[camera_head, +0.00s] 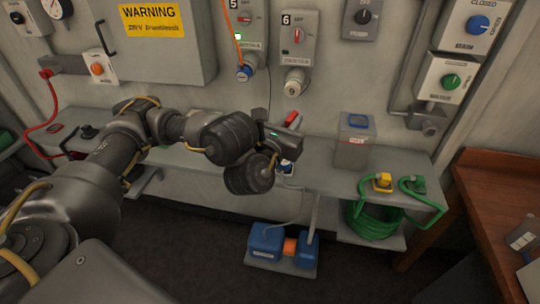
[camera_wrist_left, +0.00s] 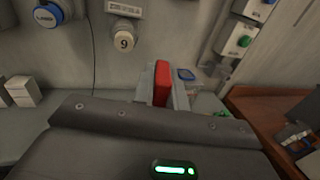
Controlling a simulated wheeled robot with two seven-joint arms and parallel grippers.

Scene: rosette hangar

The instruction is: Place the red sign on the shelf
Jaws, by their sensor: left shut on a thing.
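My left gripper (camera_head: 285,128) reaches in from the left and is shut on a small red sign (camera_head: 292,118). In the left wrist view the red sign (camera_wrist_left: 162,84) stands upright between the gripper's fingers, seen nearly edge-on. Its face and any writing cannot be made out. The grey shelf (camera_head: 320,178) runs along the wall, and the sign appears over it, in front of the wall. From these views I cannot tell whether the sign touches the shelf. My right gripper is not in view.
A grey box with a blue top (camera_head: 354,142) stands on the shelf right of the gripper. Yellow (camera_head: 382,182) and green connectors with a green hose (camera_head: 372,222) are further right. Blue equipment (camera_head: 267,244) sits below. A wooden desk (camera_head: 500,190) stands at right. Wall switches (camera_head: 299,38) are above.

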